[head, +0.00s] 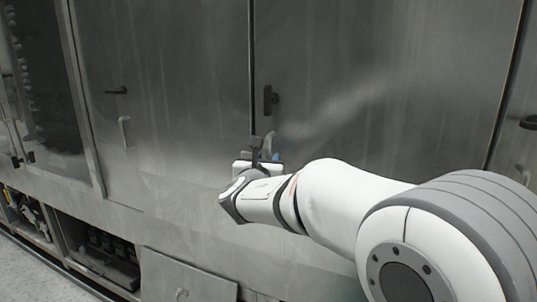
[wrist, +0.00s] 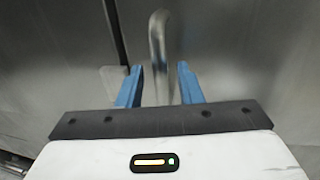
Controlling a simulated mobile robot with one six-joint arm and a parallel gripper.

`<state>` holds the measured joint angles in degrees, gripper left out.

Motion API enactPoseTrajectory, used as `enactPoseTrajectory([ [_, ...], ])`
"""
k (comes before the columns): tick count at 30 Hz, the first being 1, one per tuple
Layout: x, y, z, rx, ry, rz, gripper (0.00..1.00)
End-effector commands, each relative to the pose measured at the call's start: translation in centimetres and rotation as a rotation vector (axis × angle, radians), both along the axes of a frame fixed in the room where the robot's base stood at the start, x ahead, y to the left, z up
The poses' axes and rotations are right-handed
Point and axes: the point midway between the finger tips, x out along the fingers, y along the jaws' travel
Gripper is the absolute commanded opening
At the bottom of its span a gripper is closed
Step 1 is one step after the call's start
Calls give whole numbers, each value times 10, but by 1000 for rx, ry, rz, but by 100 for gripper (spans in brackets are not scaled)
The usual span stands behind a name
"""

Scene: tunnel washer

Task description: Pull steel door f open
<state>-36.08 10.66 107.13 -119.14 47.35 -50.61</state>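A large steel door (head: 390,70) fills the middle right of the head view, with a dark seam along its left edge; I see no letter on it. Its curved metal bar handle (wrist: 158,42) stands upright in the wrist view. My gripper (wrist: 158,72) has two blue fingers, spread apart, one on each side of the handle. A gap shows between the bar and each finger. The door looks shut, flush with its neighbour.
A black latch (head: 270,99) sits on the door above my gripper. Another steel door (head: 165,60) with a black latch (head: 116,90) and a bar handle (head: 124,131) is to the left. Open lower compartments (head: 95,250) and a tilted-looking lower panel (head: 185,278) lie below.

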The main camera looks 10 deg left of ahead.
Motion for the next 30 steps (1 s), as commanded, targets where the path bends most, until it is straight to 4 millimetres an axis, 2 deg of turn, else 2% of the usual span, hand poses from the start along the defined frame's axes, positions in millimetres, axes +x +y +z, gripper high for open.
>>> enactPoseTrajectory([
  [1,7,-1,1,1,1,-2,33],
  [6,18,-2,0,1,1,0,33],
  [14,19,-2,0,2,1,-1,33],
  [26,19,-3,0,2,1,-2,0],
  [30,19,-3,0,3,1,-2,0],
])
